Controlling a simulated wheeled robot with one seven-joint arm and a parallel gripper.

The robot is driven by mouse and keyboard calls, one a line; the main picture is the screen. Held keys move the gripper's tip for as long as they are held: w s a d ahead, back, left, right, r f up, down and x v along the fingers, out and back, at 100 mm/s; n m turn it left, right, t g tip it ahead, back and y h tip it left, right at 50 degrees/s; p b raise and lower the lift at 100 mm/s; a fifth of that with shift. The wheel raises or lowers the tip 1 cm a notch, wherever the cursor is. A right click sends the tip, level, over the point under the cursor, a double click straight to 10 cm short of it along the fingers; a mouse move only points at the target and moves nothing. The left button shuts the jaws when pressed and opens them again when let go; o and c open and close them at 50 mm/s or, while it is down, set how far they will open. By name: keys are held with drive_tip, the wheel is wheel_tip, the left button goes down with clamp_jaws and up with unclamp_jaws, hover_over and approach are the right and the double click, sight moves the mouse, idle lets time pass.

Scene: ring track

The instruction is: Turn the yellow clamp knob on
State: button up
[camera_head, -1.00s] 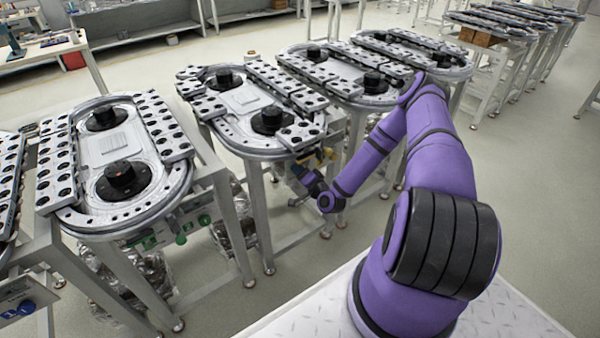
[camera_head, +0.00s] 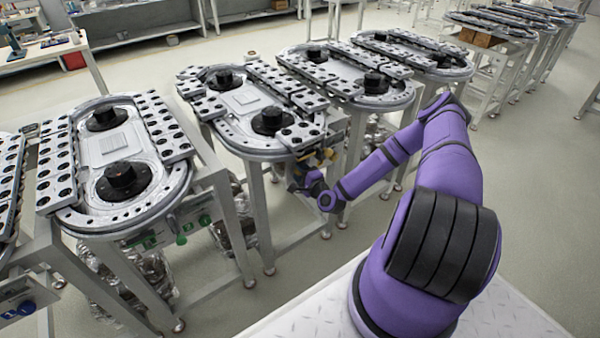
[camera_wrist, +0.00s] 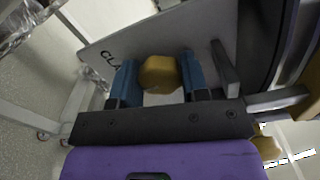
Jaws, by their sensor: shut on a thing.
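The yellow clamp knob (camera_wrist: 160,74) sits on a grey panel (camera_wrist: 190,35) with dark lettering, partly covered by the jaws, in the wrist view. My gripper (camera_wrist: 158,80) has its two blue fingers on either side of the knob and is shut on it. In the head view my gripper (camera_head: 298,180) is at the front end of the middle ring-track table (camera_head: 245,140), below its top. The knob between the jaws is too small to make out there.
A second yellow knob (camera_wrist: 266,148) shows at the lower right of the wrist view. Table legs (camera_head: 263,215) stand just left of my gripper. Another ring-track table (camera_head: 120,235) stands at the left. The floor at the right is open.

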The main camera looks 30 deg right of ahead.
drive_tip(key=shift+f, duration=0.1)
idle(0.4)
drive_tip(key=o, duration=0.9)
drive_tip(key=shift+s, duration=0.1)
drive_tip(key=s, duration=1)
drive_tip(key=shift+s+d, duration=0.15)
drive_tip(key=shift+s, duration=0.2)
